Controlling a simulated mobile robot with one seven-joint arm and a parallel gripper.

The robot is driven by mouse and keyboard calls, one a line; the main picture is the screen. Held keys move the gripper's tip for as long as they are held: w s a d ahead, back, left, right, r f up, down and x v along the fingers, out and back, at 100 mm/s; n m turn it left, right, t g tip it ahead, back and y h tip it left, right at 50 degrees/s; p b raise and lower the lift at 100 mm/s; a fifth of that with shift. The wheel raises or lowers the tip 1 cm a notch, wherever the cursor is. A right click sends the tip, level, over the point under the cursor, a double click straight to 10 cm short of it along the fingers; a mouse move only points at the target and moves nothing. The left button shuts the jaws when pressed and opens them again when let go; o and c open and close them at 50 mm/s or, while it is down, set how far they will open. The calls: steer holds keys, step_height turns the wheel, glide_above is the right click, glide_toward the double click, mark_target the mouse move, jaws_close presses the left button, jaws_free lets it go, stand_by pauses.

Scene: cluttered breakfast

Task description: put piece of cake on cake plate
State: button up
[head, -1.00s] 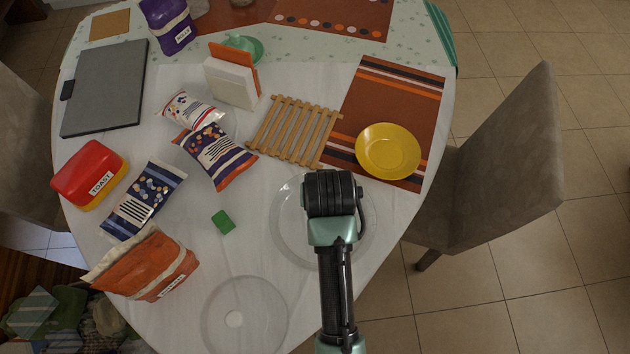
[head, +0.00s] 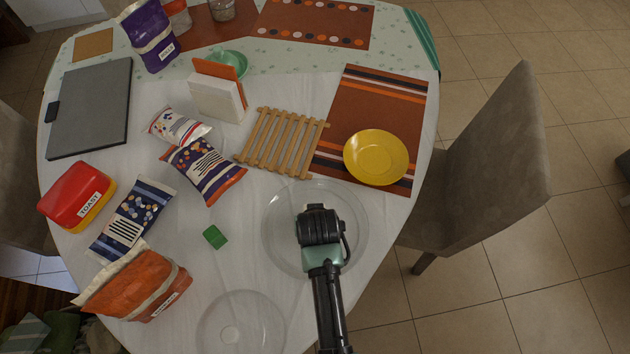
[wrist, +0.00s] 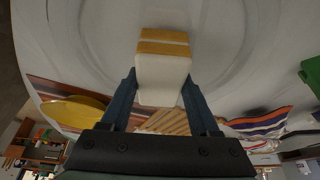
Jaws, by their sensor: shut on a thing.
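The piece of cake (wrist: 163,70), pale with yellow-brown layers, is between the two fingers of my gripper (wrist: 159,85) in the wrist view. My gripper is shut on it. In the head view my gripper (head: 319,226) hides the cake and is over a large clear round plate (head: 277,247) near the table's right edge. The plate's rings also show behind the cake in the wrist view (wrist: 232,55). I cannot tell whether the cake touches the plate. A second clear round dish (head: 208,325) with a small round centre lies at the front edge.
A yellow bowl (head: 376,157) on a brown placemat (head: 372,100) and a wooden trivet (head: 283,143) lie beyond the plate. A green block (head: 215,237) is to its left. Several snack bags and a red toast box (head: 77,197) fill the left side. A grey chair (head: 480,160) stands right.

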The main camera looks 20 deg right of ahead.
steer(key=shift+f, duration=0.2)
steer(key=o, duration=1.4)
steer(key=shift+r, duration=0.1)
